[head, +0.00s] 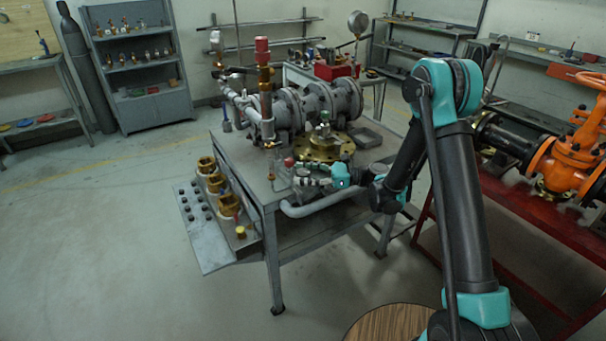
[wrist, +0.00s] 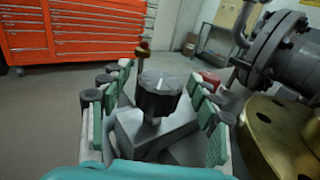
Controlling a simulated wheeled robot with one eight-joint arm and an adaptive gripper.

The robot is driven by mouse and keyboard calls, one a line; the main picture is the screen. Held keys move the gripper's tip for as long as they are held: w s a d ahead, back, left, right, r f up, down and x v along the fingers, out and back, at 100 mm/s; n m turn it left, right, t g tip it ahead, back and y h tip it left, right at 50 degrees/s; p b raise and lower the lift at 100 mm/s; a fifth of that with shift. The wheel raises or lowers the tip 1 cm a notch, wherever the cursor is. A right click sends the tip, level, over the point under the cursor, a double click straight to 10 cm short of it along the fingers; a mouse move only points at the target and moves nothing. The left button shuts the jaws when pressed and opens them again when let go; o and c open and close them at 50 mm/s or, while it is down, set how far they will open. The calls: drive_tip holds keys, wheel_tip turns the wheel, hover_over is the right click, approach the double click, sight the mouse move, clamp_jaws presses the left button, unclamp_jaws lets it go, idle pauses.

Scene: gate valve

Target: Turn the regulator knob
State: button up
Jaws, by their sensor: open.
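A dark grey, ribbed regulator knob (wrist: 158,93) with a white mark on top stands on a light grey block (wrist: 150,132) in the middle of the wrist view. My gripper (wrist: 163,80) is open, with its green-padded fingers to the left and right of the knob. Gaps show between the knob and both fingers, so neither seems to touch it. In the head view my gripper (head: 303,174) is at the front of the grey workbench (head: 235,160). The knob cannot be made out clearly there.
A brass flange (wrist: 268,135) and grey flanged pipe (wrist: 278,48) lie close on the right in the wrist view. A tall brass pipe with a red cap (head: 262,45) rises from the bench. An orange valve (head: 575,145) stands at right. Floor left of the bench is clear.

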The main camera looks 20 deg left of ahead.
sight(303, 171)
drive_tip(key=shift+c, duration=0.5)
drive_tip(key=c, duration=1.1)
drive_tip(key=shift+m+t, duration=0.8)
drive_tip(key=shift+t, duration=0.4)
drive_tip(key=o, duration=1.2)
wheel_tip(303, 171, up, 10)
